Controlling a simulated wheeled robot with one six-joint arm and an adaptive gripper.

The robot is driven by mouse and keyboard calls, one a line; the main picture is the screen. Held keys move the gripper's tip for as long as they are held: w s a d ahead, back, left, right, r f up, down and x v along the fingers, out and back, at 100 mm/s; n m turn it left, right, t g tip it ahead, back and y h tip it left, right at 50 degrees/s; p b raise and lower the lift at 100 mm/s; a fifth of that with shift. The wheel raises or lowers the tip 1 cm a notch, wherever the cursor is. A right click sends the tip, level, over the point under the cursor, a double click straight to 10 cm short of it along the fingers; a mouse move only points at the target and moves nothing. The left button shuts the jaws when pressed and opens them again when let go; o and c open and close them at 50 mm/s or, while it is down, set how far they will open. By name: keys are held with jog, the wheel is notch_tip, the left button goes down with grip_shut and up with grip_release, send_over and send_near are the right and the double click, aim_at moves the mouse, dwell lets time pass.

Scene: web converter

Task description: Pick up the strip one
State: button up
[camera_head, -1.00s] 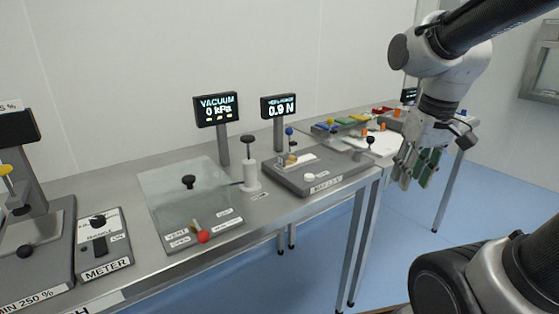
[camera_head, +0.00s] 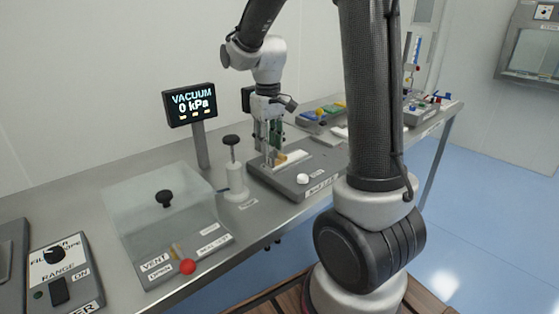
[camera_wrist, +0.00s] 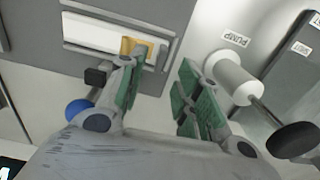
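A pale strip (camera_head: 292,158) lies on the dark grey tester plate (camera_head: 318,172), just right of my gripper. I take it for strip one, though no label on it can be read. My gripper (camera_head: 269,152) hangs over the left part of that plate, fingers downward. In the wrist view my gripper (camera_wrist: 160,75) is open, with green pads apart and nothing between them. There the white strip (camera_wrist: 95,35) lies in a slot, with a tan tab (camera_wrist: 136,47) by its right end. The left finger is close to the tab; I cannot tell whether they touch.
A pump post (camera_head: 233,170) with a black knob stands close left of my gripper, and shows in the wrist view (camera_wrist: 232,78). A clear-lidded vacuum box (camera_head: 165,220) and its display (camera_head: 190,104) are farther left. Coloured blocks (camera_head: 322,112) lie behind. My arm hides part of the bench.

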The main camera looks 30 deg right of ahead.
aim_at(270, 156)
jog(key=f, duration=0.5)
jog(key=shift+s, duration=0.2)
grip_shut()
